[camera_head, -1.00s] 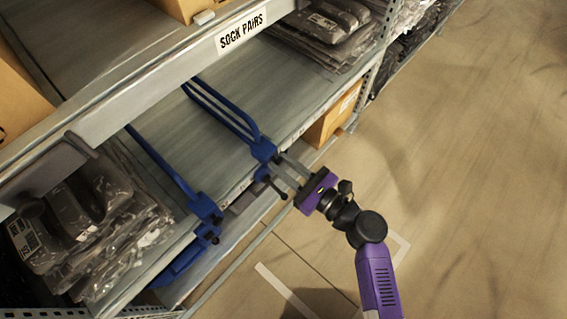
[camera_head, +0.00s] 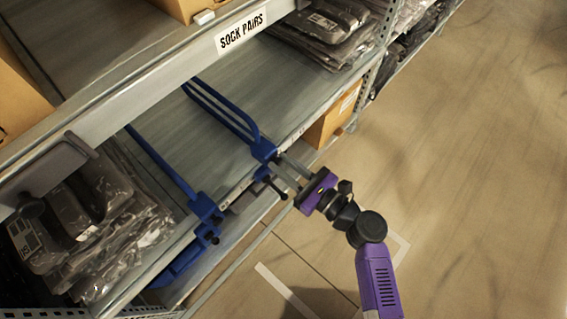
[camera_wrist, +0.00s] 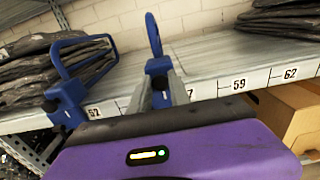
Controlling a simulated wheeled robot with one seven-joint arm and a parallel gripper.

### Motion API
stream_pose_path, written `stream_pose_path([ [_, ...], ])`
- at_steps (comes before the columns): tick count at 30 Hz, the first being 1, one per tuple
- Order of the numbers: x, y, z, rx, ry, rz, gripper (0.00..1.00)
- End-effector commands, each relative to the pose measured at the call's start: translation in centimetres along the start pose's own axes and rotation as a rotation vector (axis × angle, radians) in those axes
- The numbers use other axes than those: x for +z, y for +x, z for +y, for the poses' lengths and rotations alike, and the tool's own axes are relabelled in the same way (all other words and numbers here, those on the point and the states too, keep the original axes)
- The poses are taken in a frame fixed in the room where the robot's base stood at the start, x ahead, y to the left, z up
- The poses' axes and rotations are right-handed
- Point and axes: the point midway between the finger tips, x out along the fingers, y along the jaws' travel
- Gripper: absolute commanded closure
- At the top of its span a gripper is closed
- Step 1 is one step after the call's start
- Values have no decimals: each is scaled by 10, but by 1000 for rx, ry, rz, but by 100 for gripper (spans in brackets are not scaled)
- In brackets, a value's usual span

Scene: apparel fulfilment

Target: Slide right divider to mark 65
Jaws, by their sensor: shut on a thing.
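The right divider is a blue wire loop with a blue clamp block (camera_head: 262,150) on the shelf's front edge. My gripper (camera_head: 277,167) is shut on this clamp block from the aisle side. In the wrist view the fingers (camera_wrist: 161,92) lie either side of the right divider's block (camera_wrist: 158,66), hiding part of it. The left divider (camera_head: 204,206) stands apart to the left; it also shows in the wrist view (camera_wrist: 66,98). On the edge strip, mark 59 (camera_wrist: 238,85) is just right of the right divider and mark 62 (camera_wrist: 290,74) further right. Mark 65 is not visible.
Bagged dark garments (camera_head: 82,222) lie left of the left divider. More dark bags (camera_head: 318,42) are stacked at the far right of the shelf. The shelf surface (camera_wrist: 210,50) right of the right divider is bare up to those bags. A cardboard box (camera_head: 335,113) stands below.

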Motion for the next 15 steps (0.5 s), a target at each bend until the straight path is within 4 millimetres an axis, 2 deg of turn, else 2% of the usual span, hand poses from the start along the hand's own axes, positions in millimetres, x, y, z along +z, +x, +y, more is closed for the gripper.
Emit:
stream_pose_path([
  [10,0,-1,-2,-2,0,0,100],
  [15,0,0,-19,-5,-1,-1,100],
])
